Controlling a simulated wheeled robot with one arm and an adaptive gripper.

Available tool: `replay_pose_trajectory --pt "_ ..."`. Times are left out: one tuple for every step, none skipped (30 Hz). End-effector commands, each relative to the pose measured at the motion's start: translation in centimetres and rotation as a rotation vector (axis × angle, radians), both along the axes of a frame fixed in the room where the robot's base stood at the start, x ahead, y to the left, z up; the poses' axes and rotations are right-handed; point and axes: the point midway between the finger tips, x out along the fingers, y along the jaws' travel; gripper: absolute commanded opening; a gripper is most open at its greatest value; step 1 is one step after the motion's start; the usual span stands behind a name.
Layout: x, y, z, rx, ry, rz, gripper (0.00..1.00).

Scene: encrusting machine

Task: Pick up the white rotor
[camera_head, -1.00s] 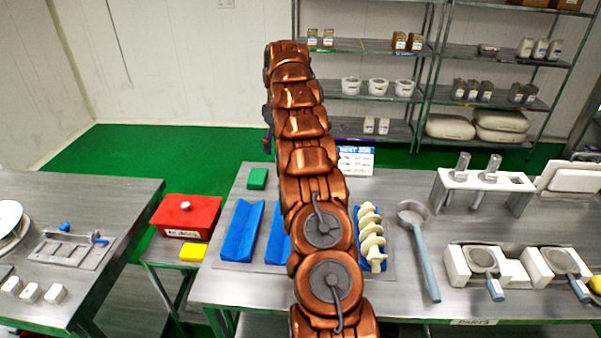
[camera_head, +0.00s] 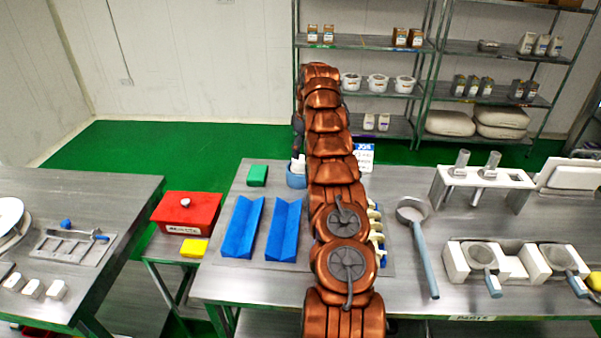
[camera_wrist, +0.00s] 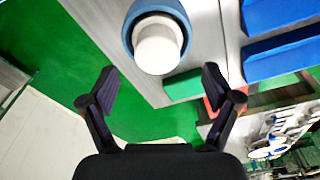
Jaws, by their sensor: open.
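A white cylindrical piece with a domed end, which looks like the white rotor (camera_wrist: 157,47), sits in a round blue holder (camera_wrist: 129,32) at the top of the wrist view. In the head view the blue holder (camera_head: 296,181) stands at the back of the middle table, partly behind my arm, with the white piece (camera_head: 298,163) showing above it. In the wrist view my gripper (camera_wrist: 160,80) is open and empty. The white piece lies above the space between the fingertips in the picture, apart from them. The head view does not clearly show my gripper.
A green block (camera_head: 257,175) lies left of the holder. Two blue troughs (camera_head: 240,228) lie in front of it. A red box (camera_head: 187,213) and yellow block (camera_head: 194,248) are farther left. A cream screw-shaped piece (camera_head: 376,234) is mostly hidden by my arm. A ladle (camera_head: 424,250) lies right.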

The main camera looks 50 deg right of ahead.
Motion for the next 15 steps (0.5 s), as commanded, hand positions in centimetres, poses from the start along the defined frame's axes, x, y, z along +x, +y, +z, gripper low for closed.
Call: replay_pose_trajectory --pt "0.0 0.0 -0.4 0.001 0.001 0.001 0.88" --pt "0.1 0.0 -0.5 0.001 0.001 0.001 0.88" --pt "0.1 0.0 -0.6 0.001 0.001 0.001 0.88" --pt "0.1 0.0 -0.7 0.001 0.001 0.000 0.88" --pt "0.1 -0.1 -0.8 0.002 0.002 -0.001 0.88" --pt "0.1 -0.1 -1.1 0.003 0.003 -0.002 0.88" --pt "0.2 -0.1 -1.4 0.003 0.003 -0.002 0.88" --pt "0.4 -0.1 -1.7 0.002 0.003 -0.001 0.88" --pt "0.5 -0.2 -2.2 0.003 0.003 -0.002 0.88" --pt "0.6 -0.2 -2.6 0.004 0.004 -0.001 0.88" --pt "0.8 -0.2 -3.0 0.006 0.005 -0.001 0.88" --pt "0.9 -0.1 -3.6 0.006 0.005 0.000 0.88" --pt "0.9 -0.1 -4.0 0.006 0.005 0.000 0.88" --pt "1.0 -0.1 -4.2 0.004 0.003 0.000 0.88" --pt "1.1 -0.2 -4.6 0.003 0.002 0.000 0.88"
